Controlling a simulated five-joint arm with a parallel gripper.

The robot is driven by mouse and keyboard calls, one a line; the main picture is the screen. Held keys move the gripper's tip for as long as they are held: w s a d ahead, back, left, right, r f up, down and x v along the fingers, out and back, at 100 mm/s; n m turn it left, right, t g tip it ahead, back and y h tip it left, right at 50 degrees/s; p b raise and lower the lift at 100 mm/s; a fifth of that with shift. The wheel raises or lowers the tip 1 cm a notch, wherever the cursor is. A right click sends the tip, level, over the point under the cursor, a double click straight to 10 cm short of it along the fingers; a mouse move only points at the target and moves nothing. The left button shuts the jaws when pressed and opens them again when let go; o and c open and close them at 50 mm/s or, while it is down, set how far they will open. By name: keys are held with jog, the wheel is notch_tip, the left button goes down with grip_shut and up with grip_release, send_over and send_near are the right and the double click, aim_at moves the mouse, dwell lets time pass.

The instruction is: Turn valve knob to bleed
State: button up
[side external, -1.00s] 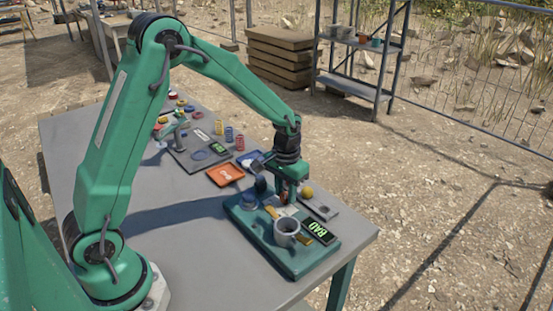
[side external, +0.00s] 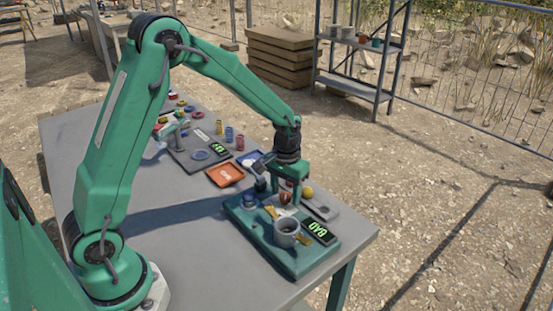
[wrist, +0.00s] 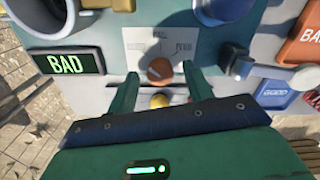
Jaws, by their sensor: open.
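The valve knob (wrist: 159,70), a small orange-brown knob, sits in front of a pale label plate (wrist: 160,42) with small lettering I cannot read surely. It also shows in the side view (side external: 285,198), on the teal board (side external: 300,265). My gripper (wrist: 160,72) is open, with one green finger on each side of the knob. Gaps show between fingers and knob in the wrist view; I cannot tell how far down the fingertips reach. In the side view my gripper (side external: 290,192) points down over the board's far part.
A grey cup (side external: 286,233) and a lit BAD sign (side external: 318,232) stand on the board near the gripper. An orange tray (side external: 225,174) and a blue tray sit behind. The table's left front is bare.

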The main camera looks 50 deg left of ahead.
aim_at(286, 195)
jog(key=shift+r, duration=0.1)
notch_tip(286, 195, up, 7)
jog(key=shift+r, duration=0.3)
dwell(0.4)
jog(key=s+r+m+t, duration=0.1)
jog(key=s+r+t, duration=0.1)
jog(key=s+r, duration=0.2)
jog(key=s+r+m+t, duration=0.1)
jog(key=s+r, duration=0.3)
jog(key=s, duration=0.6)
jog(key=s+d+r+t, duration=0.1)
jog(key=s+r+t, duration=0.1)
jog(key=s+r, duration=0.2)
jog(key=s, duration=0.3)
jog(key=shift+s+m+t, duration=0.3)
jog(key=shift+s+m, duration=0.1)
